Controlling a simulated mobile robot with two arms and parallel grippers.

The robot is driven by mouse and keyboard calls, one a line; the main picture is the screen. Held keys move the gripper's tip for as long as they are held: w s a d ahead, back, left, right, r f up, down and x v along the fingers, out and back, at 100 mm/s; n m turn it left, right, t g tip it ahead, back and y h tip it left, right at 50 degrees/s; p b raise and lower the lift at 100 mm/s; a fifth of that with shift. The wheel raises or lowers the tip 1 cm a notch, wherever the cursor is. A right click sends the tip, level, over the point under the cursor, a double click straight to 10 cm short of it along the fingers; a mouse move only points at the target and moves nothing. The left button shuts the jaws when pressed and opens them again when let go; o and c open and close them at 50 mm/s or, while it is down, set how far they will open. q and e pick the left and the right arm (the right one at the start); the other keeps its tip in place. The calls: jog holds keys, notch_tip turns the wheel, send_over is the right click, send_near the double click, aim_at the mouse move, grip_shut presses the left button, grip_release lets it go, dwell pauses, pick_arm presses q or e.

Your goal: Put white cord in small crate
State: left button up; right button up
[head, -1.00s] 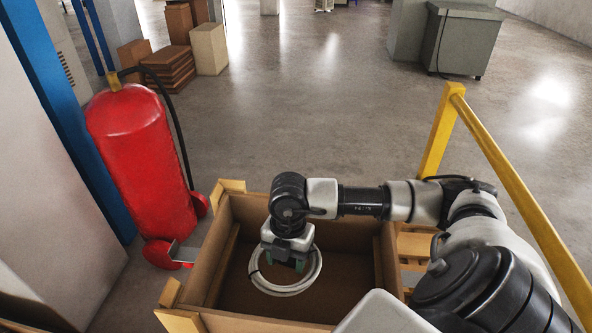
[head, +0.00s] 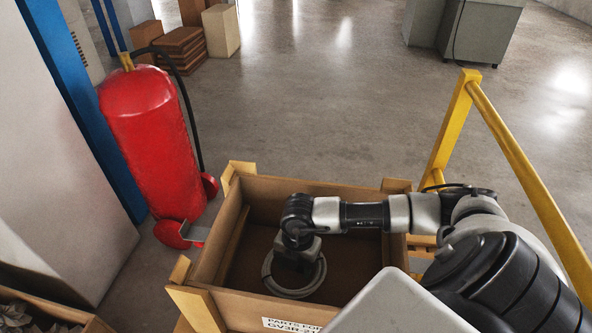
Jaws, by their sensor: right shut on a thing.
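The white cord (head: 291,291) is a coiled ring inside the small crate (head: 320,189), a brown open box with wooden corner posts. The cord hangs or lies low in the crate, left of its middle; whether it touches the floor I cannot tell. My right gripper (head: 293,265) reaches down into the crate from the right and is shut on the cord. Its fingertips are dark and partly hidden by the wrist. My left gripper is not in view.
A red fire extinguisher (head: 150,140) on wheels stands left of the crate. A yellow rail (head: 520,165) runs along the right. Another box (head: 50,296) with crumpled brown contents is at the lower left. Cardboard boxes (head: 220,30) stand at the back.

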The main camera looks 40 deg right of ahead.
jog(key=shift+f+b, duration=0.35)
jog(key=shift+f, duration=0.25)
jog(key=o, duration=1)
jog(key=shift+o, duration=0.2)
jog(key=shift+r, duration=0.1)
notch_tip(320, 180, up, 13)
jog(key=d, duration=0.1)
jog(key=shift+w+d, duration=0.15)
jog(key=shift+w, duration=0.2)
